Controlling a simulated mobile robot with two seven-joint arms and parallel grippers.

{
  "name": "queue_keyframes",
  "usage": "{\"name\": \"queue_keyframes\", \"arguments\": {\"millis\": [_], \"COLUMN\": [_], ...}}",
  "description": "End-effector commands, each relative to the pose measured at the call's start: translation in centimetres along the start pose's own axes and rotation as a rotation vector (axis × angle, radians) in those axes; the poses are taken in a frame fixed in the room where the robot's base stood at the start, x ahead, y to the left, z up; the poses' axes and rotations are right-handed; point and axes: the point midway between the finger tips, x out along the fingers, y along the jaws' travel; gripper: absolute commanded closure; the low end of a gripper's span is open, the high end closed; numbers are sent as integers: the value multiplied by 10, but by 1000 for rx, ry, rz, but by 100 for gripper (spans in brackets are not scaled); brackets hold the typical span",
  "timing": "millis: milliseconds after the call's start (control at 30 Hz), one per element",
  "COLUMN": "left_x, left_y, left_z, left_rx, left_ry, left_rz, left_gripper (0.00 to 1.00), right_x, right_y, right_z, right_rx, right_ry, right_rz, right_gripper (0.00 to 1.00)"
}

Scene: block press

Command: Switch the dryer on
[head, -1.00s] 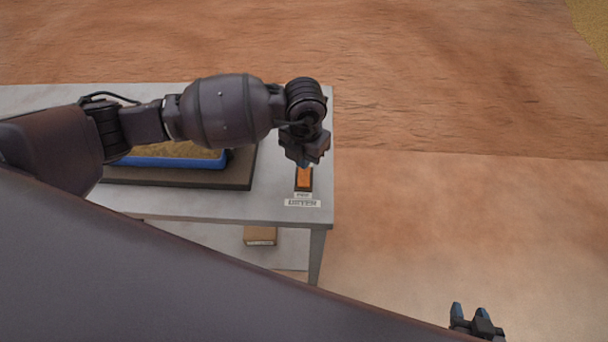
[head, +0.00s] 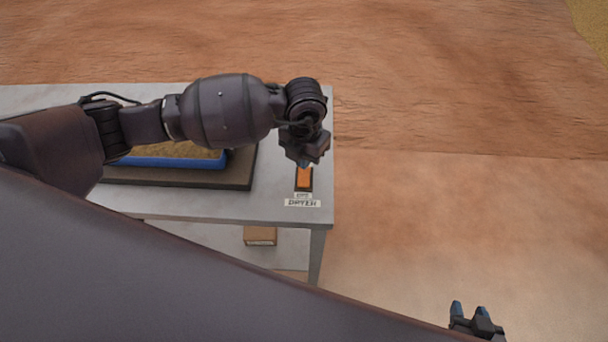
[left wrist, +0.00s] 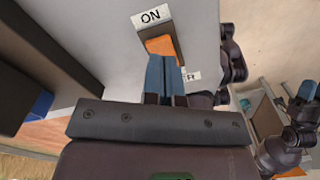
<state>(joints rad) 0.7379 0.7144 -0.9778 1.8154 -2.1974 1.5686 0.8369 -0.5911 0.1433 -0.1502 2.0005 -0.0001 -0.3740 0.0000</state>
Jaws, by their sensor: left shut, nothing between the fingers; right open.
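The dryer switch is an orange rocker (head: 304,178) in a dark frame near the right end of the grey table. A label reading DRYER (head: 302,203) lies in front of it. My left gripper (head: 304,163) is shut and empty, pointing down at the far end of the rocker. In the left wrist view the shut blue fingertips (left wrist: 165,62) overlap part of the orange rocker (left wrist: 160,45), with the ON label (left wrist: 150,16) beyond it. Whether they touch it I cannot tell. My right gripper (head: 470,316) is open and empty at the lower right, away from the table.
A blue tray (head: 170,162) with tan contents sits on a dark board (head: 235,180) left of the switch, partly under my left arm. A cardboard box (head: 260,236) is on the lower shelf. The floor right of the table is clear.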

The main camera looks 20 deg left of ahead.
Motion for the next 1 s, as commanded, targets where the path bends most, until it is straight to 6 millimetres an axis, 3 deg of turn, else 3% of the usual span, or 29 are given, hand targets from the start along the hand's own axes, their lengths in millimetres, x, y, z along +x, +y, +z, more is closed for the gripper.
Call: {"name": "queue_keyframes", "arguments": {"millis": [1000], "left_x": [9], "left_y": [0], "left_z": [0], "left_rx": [0], "left_ry": [1], "left_rz": [0], "left_gripper": [100], "right_x": [-1], "right_y": [0], "right_z": [9], "right_rx": [2], "right_ry": [-14], "right_rz": [1], "right_gripper": [58]}}
